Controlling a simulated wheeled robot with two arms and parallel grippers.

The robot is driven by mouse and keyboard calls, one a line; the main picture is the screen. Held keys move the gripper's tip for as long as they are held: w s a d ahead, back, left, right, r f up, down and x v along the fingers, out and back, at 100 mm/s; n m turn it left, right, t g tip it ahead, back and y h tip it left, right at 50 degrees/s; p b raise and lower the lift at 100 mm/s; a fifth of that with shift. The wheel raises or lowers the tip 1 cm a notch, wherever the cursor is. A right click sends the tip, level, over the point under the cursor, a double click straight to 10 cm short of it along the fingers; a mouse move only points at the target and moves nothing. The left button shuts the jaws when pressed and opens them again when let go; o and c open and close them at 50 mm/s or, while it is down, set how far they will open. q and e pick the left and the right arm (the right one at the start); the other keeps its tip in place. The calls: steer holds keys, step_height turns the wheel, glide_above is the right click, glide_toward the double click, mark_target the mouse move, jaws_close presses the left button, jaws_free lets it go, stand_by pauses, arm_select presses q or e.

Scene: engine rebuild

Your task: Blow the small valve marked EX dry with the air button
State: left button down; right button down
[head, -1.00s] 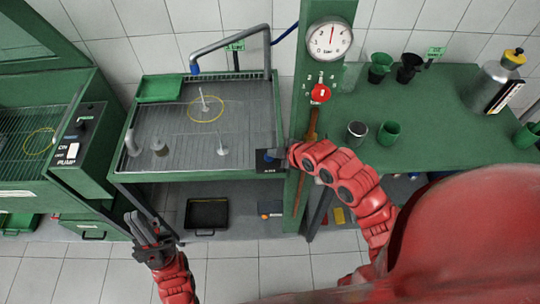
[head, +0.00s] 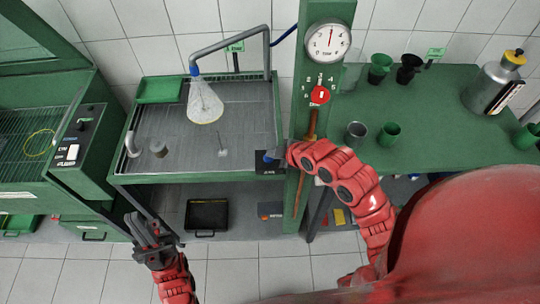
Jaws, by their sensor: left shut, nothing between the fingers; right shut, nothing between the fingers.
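A pale cone of air (head: 205,103) comes down from the blue-tipped nozzle (head: 194,70) onto the slatted bench (head: 255,110). It hides the valve on the spot below it. Another small valve (head: 222,152) stands head down on the slats, outside the cone. I cannot read a mark on either valve. My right gripper (head: 279,156) is shut and empty at the blue air button (head: 268,157) on the bench's front right corner, seemingly pressing it. My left gripper (head: 147,230) is shut and empty, low in front of the bench, apart from everything.
A green tray (head: 160,90) lies at the bench's back left. A gauge (head: 328,40) and red knob (head: 320,95) are on the green post. The pump switch box (head: 78,140) stands left, and several cups stand right.

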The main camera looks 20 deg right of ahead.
mark_target(269, 158)
steer(key=shift+w+a+r, duration=0.15)
steer(key=shift+a+r, duration=0.15)
steer(key=shift+r, duration=0.25)
steer(key=shift+w+a+r+p, duration=0.1)
steer(key=shift+r+p, duration=0.5)
steer(key=shift+r, duration=0.3)
steer(key=shift+w+a+r+p, duration=0.1)
steer(key=shift+r+p, duration=0.5)
steer(key=shift+r, duration=0.65)
steer(key=shift+s+d+r+p, duration=0.1)
steer(key=shift+d+r+p, duration=0.2)
steer(key=shift+p, duration=0.1)
steer(key=shift+f, duration=0.1)
stand_by(0.5)
